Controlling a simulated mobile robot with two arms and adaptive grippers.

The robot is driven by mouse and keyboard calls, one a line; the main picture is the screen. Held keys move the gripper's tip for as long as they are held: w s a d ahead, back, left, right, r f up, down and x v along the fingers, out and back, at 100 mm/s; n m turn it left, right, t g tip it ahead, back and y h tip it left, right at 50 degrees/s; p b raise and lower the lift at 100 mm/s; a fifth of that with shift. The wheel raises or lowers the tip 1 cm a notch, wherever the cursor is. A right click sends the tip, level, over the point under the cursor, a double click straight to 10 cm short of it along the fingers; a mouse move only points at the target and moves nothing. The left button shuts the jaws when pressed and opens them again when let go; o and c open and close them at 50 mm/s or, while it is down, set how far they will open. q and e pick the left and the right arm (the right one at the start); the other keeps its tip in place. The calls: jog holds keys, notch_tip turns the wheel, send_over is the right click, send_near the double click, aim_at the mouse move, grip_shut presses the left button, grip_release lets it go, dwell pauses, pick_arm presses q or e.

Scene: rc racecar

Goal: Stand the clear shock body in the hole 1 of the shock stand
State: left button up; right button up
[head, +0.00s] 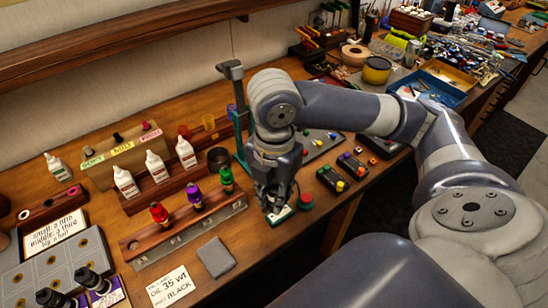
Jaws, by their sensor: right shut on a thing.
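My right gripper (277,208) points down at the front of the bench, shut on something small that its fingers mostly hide. I cannot make out its shape or whether it is the clear shock body. The fingertips are just over a small white and green pad (283,216). A long wooden rack with a metal front strip (190,226) lies to the left of the gripper and looks like the shock stand. It holds red (159,214), purple (194,197) and green (227,181) pieces upright. Hole numbers are too small to read. My left gripper is out of view.
White bottles (157,167) stand in a wooden rack behind. A dark cup (218,160) and a tall green-based post tool (236,105) are near my arm. A grey block (216,257) and a label card (171,288) lie in front. Button boxes (333,179) sit to the right.

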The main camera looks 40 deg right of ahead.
jog(key=shift+r+p, duration=0.4)
jog(key=shift+r, duration=0.05)
